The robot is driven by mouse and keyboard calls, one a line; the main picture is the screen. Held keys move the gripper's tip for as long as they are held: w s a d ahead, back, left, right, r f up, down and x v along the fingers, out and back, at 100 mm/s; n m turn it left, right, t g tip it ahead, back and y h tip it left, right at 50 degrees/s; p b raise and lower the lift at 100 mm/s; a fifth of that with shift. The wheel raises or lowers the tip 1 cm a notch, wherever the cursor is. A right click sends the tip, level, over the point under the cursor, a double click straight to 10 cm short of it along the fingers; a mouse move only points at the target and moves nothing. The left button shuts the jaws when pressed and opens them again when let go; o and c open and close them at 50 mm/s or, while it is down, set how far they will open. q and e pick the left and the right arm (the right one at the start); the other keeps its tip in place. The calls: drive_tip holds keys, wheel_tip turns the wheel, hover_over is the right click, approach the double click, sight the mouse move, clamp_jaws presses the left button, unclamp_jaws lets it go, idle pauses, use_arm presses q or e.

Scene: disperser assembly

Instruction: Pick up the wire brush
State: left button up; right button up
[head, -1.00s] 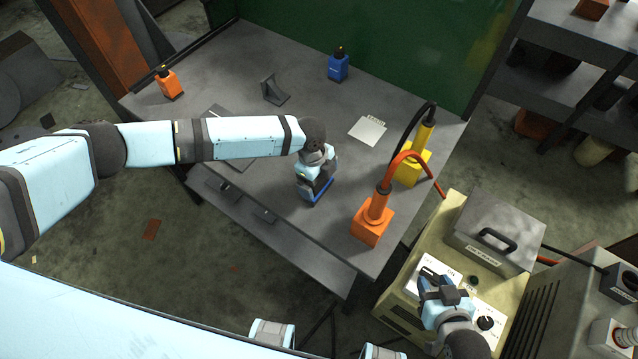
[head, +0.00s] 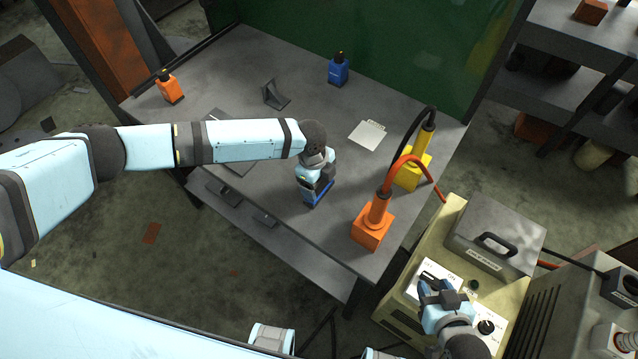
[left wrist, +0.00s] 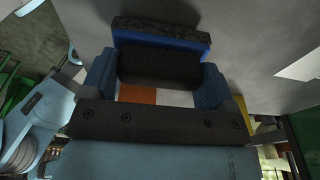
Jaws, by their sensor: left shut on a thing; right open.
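The wire brush, a blue block with a dark bristle strip, shows in the left wrist view (left wrist: 160,38). Its blue edge also shows in the head view (head: 321,194), low at the near side of the table (head: 225,65). My left gripper (head: 316,186) is shut on the brush, with one blue finger on each side of it in the left wrist view (left wrist: 157,72). I cannot tell whether the brush touches the tabletop. My right gripper (head: 437,292) is open and empty over the beige machine's control panel.
An orange holder (head: 371,228) and a yellow holder (head: 409,170) with cabled tools stand right of the left gripper. The beige machine (head: 410,318) is at lower right.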

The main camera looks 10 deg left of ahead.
use_arm(q)
wheel_tip(320, 180, up, 19)
drive_tip(key=b, duration=0.1)
idle(0.4)
drive_tip(key=o, duration=0.3)
drive_tip(key=shift+c, duration=0.5)
